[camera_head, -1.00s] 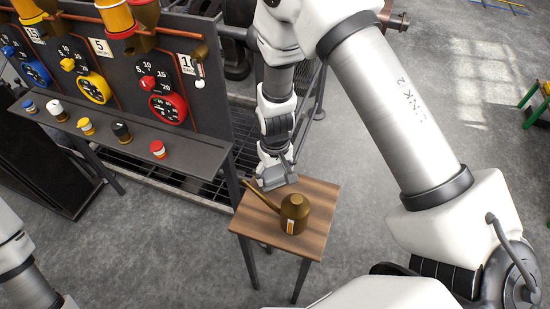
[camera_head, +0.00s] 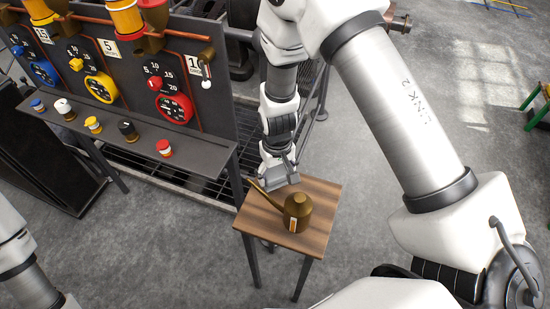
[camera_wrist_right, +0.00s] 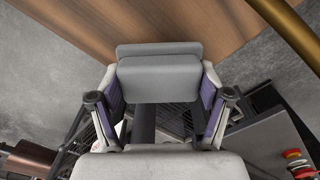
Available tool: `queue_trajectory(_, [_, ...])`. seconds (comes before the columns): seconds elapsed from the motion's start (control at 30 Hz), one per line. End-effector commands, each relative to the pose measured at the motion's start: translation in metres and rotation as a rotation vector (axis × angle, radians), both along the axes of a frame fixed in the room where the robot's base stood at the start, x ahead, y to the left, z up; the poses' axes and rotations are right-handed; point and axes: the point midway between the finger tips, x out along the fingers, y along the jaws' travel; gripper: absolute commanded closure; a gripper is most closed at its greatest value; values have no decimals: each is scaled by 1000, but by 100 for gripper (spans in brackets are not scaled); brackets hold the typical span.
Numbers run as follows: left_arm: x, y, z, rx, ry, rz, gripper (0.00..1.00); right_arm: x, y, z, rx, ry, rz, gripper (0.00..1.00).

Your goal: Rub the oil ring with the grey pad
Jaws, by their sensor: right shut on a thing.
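I cannot make out an oil ring on the wood. My left arm shows at the lower left, but its gripper is out of view.
A dark panel (camera_head: 210,110) with coloured dials and brass cups stands at the left. A metal grating and pipes lie behind the table. The floor right of the table is clear.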

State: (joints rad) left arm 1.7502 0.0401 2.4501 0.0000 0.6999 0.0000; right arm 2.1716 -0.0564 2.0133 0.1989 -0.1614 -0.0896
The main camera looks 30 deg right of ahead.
Motion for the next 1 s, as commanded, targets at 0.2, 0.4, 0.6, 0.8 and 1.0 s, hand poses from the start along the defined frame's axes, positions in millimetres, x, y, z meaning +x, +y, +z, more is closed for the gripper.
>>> queue_trajectory(0.2, [0,0,24,0,0,0,55,1,0,26,0,-1,1,50])
queue_trajectory(0.4, [0,0,41,0,0,0,55,1,-1,44,0,-1,2,50])
queue_trajectory(0.6, [0,0,55,0,0,0,55,1,-1,59,0,-1,2,50])
queue_trajectory(0.8, [0,0,57,0,0,0,55,1,-1,62,0,-1,2,50])
queue_trajectory(1.0, [0,0,57,0,0,0,55,1,-1,62,0,-1,2,50])
